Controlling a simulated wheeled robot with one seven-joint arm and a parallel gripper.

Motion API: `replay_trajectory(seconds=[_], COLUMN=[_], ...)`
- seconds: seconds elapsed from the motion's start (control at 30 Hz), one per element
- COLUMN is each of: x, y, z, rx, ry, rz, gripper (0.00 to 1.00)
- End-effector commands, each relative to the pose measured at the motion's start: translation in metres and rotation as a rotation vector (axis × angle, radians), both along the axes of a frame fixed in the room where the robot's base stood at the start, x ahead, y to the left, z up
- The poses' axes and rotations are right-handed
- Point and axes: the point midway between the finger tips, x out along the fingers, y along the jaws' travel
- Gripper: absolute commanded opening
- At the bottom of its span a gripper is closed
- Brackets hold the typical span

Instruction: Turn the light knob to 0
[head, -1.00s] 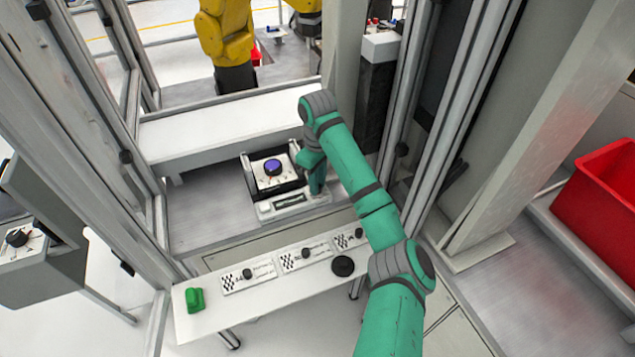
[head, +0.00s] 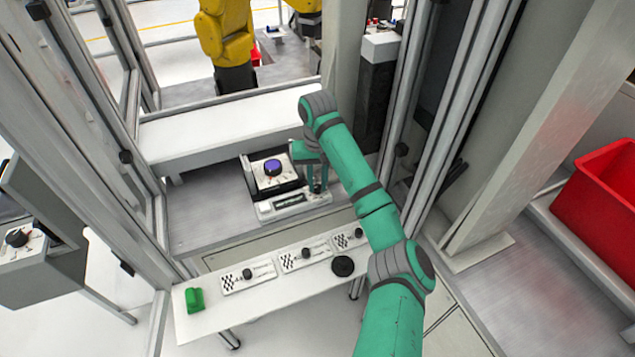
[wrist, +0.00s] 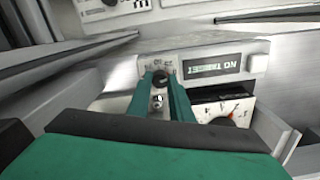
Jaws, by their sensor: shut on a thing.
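The device is a white box with a blue-topped knob (head: 273,166) and a dial on its upper face. A front panel (head: 265,209) carries a dark display (head: 289,201). My gripper (head: 319,188) reaches down at the panel's right end. In the wrist view its green fingers (wrist: 164,84) are shut on the small knob, one on each side. The knob's pointer and set number cannot be read.
A narrow white shelf (head: 215,318) in front bears several black-knobbed panels, a green block (head: 195,300) and a black round piece (head: 343,266). Metal frame posts stand on both sides. A red bin (head: 604,200) is at the right, a yellow arm (head: 226,40) behind.

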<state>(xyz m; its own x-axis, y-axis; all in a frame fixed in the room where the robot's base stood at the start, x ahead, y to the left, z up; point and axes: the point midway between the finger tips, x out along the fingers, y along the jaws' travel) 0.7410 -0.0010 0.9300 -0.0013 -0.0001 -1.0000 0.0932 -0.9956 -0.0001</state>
Motion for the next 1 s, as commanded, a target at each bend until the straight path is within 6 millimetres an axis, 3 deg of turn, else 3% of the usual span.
replay_trajectory(seconds=[0.3,0.83,0.87,0.9,1.0], x=[0.0014,0.0017,0.0017,0.0016,0.0012], y=[-0.0006,-0.0008,-0.0008,-0.0009,-0.0007], z=[0.0021,0.0025,0.0025,0.0023,0.0017], rx=[0.0,0.0,0.0,0.0,0.0], ry=[-0.005,-0.007,-0.007,-0.007,-0.005], rz=[-0.112,-0.132,-0.132,-0.132,-0.131], gripper=[0.0,0.0,0.26,0.36,0.38])
